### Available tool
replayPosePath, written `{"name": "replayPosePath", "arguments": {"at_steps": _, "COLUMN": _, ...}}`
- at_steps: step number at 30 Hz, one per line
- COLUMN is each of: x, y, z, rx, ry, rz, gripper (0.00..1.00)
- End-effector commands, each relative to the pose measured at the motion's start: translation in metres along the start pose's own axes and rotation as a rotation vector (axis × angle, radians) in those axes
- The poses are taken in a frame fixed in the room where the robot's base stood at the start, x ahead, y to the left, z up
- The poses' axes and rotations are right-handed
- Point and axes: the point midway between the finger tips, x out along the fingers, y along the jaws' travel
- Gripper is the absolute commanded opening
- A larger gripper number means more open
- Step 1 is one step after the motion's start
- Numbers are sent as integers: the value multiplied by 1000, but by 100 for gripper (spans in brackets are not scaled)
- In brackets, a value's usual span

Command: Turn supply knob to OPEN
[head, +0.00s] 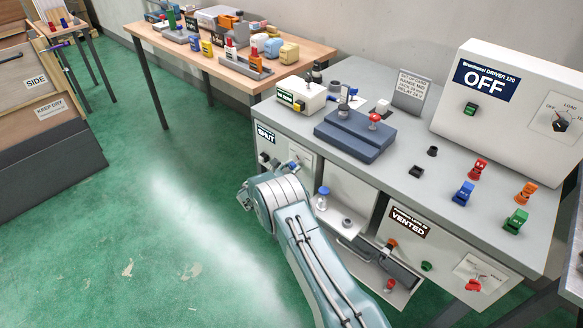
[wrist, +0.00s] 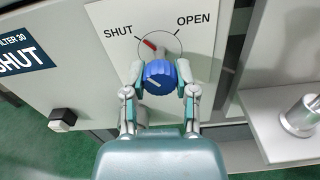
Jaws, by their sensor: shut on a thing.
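The supply knob (wrist: 159,80) is blue with a white mark, and it sits on a white plate on the cabinet front in the wrist view. A red pointer (wrist: 149,44) above it leans up and left, towards the printed word SHUT. OPEN is printed at the right of the dial. My gripper (wrist: 160,70) has one finger on each side of the knob and is shut on it. A dark sign (wrist: 18,55) at the left reads SHUT; it also shows in the head view (head: 265,133). In the head view my arm hides part of this panel.
A black-and-white button (wrist: 62,119) is at the lower left of the knob. A metal cylinder (wrist: 302,112) stands on a ledge at the right. The bench (head: 400,175) above carries a blue fixture (head: 350,135) and a machine reading OFF (head: 485,85). Green floor lies open at the left.

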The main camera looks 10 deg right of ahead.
Motion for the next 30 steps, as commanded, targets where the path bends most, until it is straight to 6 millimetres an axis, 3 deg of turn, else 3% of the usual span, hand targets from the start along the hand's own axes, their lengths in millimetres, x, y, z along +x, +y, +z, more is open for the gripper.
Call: {"name": "replayPosePath", "arguments": {"at_steps": 30, "x": 3, "y": 1, "z": 3, "rx": 935, "ry": 0, "rz": 3, "gripper": 0}}
